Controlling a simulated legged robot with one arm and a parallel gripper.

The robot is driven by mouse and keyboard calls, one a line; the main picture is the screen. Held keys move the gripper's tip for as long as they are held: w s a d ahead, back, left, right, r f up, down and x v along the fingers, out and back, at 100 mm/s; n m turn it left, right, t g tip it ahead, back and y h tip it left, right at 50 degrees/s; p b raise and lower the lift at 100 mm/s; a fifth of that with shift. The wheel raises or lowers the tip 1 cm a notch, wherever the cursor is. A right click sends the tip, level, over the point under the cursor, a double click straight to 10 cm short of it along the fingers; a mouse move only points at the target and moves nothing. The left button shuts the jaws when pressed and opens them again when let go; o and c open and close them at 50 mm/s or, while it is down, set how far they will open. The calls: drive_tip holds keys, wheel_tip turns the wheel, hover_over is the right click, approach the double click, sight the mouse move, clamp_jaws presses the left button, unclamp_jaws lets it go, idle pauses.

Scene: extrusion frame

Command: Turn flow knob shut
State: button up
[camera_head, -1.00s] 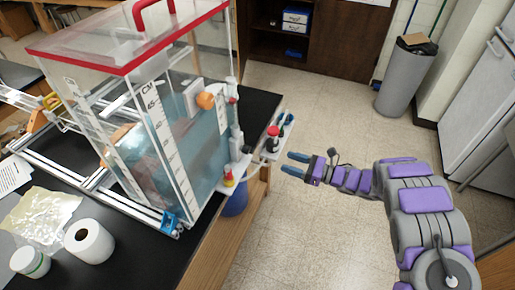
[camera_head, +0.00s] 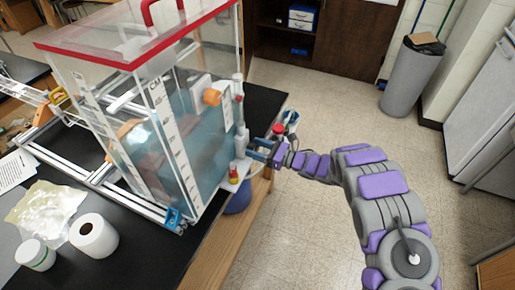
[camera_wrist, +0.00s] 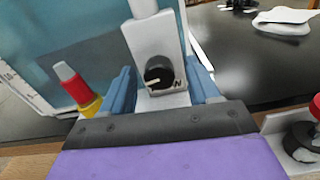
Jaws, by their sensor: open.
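A black round knob (camera_wrist: 158,73) with a white pointer line sits on a white fitting (camera_wrist: 155,45) in the wrist view. The pointer lies roughly sideways, and a letter N shows to its right. My gripper (camera_wrist: 164,88) is open, with one blue finger on each side of the knob's white mount. I cannot tell whether the fingers touch it. In the head view my gripper (camera_head: 262,149) is at the tank's right side, and the knob is hidden there. The clear tank (camera_head: 192,150) with a red rim holds bluish water.
A red-and-yellow valve (camera_wrist: 78,87) stands left of my gripper. Another red knob (camera_wrist: 302,138) is at the right, also seen in the head view (camera_head: 279,129). Open floor is at right.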

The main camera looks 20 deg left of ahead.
drive_tip(key=shift+a, duration=0.2)
drive_tip(key=shift+c, duration=0.2)
drive_tip(key=shift+d, duration=0.15)
drive_tip(key=c, duration=1)
drive_tip(key=shift+f+b, duration=0.15)
drive_tip(key=shift+b, duration=0.65)
